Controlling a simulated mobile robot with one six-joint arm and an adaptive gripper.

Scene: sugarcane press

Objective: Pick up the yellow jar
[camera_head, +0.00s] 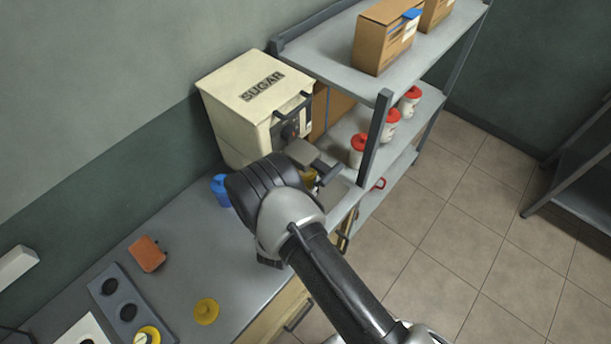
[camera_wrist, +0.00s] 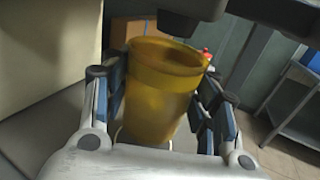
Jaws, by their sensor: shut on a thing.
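The yellow jar (camera_wrist: 158,95) is an open-topped, see-through amber cup in the wrist view. It stands upright between the two fingers of my gripper (camera_wrist: 160,112), which are shut on it. In the head view my gripper (camera_head: 312,178) is mostly hidden behind my wrist, in front of the sugar press. Only a small part of the jar (camera_head: 309,177) shows there. A dark part of the press is just above the jar in the wrist view; I cannot tell whether they touch.
The cream SUGAR press (camera_head: 232,106) stands against the wall on the grey counter (camera_head: 190,232). A blue cup (camera_head: 220,190), a yellow lid (camera_head: 206,311) and a brown block (camera_head: 147,254) are on the counter. A shelf post (camera_head: 375,138) and red-lidded jars (camera_head: 358,150) are to the right.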

